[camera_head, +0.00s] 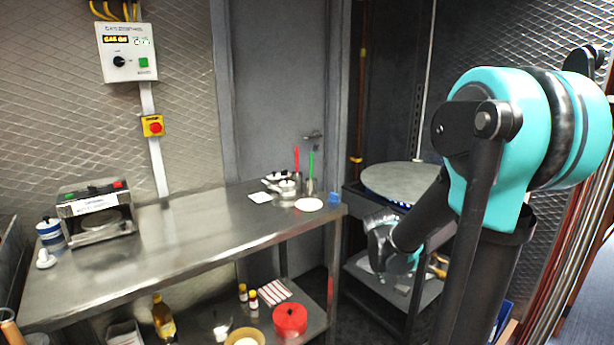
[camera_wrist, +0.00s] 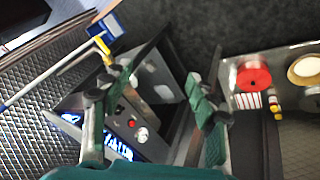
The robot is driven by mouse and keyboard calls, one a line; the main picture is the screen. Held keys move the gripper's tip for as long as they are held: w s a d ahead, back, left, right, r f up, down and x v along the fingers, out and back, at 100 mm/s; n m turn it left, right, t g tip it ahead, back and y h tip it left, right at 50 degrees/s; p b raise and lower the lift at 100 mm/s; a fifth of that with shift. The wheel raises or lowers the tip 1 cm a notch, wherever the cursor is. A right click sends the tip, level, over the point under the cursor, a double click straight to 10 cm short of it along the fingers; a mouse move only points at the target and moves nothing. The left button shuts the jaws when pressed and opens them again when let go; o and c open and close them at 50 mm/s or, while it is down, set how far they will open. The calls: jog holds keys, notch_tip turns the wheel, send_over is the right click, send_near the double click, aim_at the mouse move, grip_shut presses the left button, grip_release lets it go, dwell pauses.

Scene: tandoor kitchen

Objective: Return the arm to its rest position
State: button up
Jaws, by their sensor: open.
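My gripper (camera_wrist: 158,82) is open, with its two green-padded fingers apart and nothing between them in the wrist view. In the head view my teal and black arm rises at the right and bends down to the left. Its wrist end hangs in front of the dark stand that carries a round griddle plate (camera_head: 402,180). The fingers cannot be made out clearly in the head view. In the wrist view the stand (camera_wrist: 172,62) lies beyond and below the fingers, with blue flames (camera_wrist: 112,145) at the lower left.
A steel worktable (camera_head: 165,240) fills the left and middle, with a red pot (camera_head: 290,318) on its lower shelf. The pot also shows in the wrist view (camera_wrist: 254,76). A blue-headed long-handled tool (camera_wrist: 106,28) lies upper left there. Dark floor shows between stand and table.

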jog(key=s+a+f+y, duration=0.1)
jog(key=s+a+y, duration=0.1)
jog(key=s, duration=0.6)
jog(key=s+a+f+y, duration=0.2)
jog(key=s+a, duration=0.3)
jog(key=s, duration=0.2)
jog(key=shift+s+a+f+n, duration=0.15)
jog(key=shift+s+f+n, duration=0.1)
jog(key=shift+s+n, duration=0.1)
